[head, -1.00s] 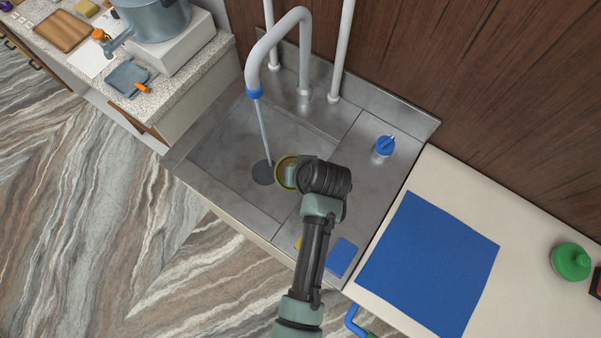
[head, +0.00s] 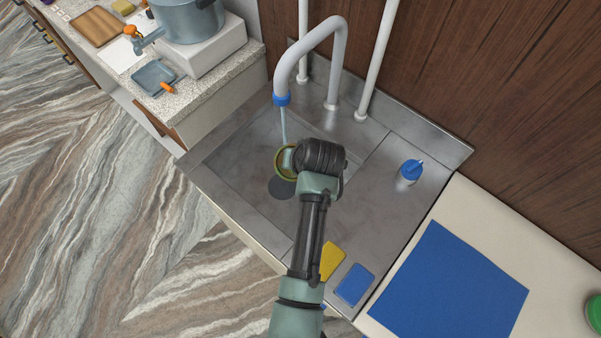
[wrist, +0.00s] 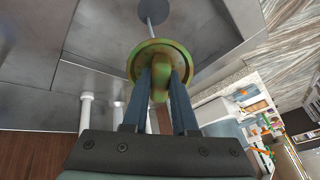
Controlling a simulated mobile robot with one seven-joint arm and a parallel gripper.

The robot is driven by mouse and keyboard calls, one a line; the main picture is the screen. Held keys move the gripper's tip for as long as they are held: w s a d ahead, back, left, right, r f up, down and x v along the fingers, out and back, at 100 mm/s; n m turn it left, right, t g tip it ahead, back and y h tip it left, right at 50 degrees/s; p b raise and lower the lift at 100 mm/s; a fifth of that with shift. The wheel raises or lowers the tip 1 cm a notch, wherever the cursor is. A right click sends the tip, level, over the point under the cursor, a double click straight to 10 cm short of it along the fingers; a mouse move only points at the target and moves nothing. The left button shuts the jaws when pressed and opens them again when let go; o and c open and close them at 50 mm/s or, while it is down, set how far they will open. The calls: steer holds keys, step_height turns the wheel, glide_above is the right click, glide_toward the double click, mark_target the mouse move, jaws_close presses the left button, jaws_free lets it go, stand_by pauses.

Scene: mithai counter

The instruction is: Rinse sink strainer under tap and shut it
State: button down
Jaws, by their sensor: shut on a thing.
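The sink strainer (head: 284,163) is a round, greenish-brassy disc with a knob. My gripper (wrist: 162,88) is shut on that knob; the strainer also shows in the wrist view (wrist: 145,57), rim facing away from my fingers. The tap (head: 310,38) is a grey gooseneck with a blue nozzle (head: 282,99). It is running, and its stream (head: 284,125) falls to the strainer's far edge in the head view. The strainer is held above the sink basin (head: 245,165), beside the dark drain (head: 282,188). My wrist hides the fingers in the head view.
A blue-topped fitting (head: 411,171) stands on the sink's right ledge. A yellow pad (head: 332,260) and a blue pad (head: 355,284) lie near the front. A pot (head: 187,22) stands on the left counter.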

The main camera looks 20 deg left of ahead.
steer(key=shift+w+a+f+b, duration=0.25)
steer(key=shift+w+a+b, duration=0.25)
steer(key=shift+b, duration=0.05)
steer(key=shift+w+a+f+b, duration=0.25)
steer(key=shift+w+a+b, duration=0.25)
steer(key=shift+w+a+f+b, duration=0.2)
steer(key=shift+w+a+b, duration=1)
steer(key=shift+w+a, duration=0.25)
steer(key=shift+w+d, duration=0.1)
steer(key=shift+d, duration=0.05)
steer(key=shift+w+d, duration=0.35)
steer(key=shift+s+a, duration=0.1)
steer(key=shift+s, duration=0.05)
steer(key=shift+s+a+p, duration=0.3)
steer(key=shift+a+p, duration=0.05)
steer(key=shift+w+d, duration=0.1)
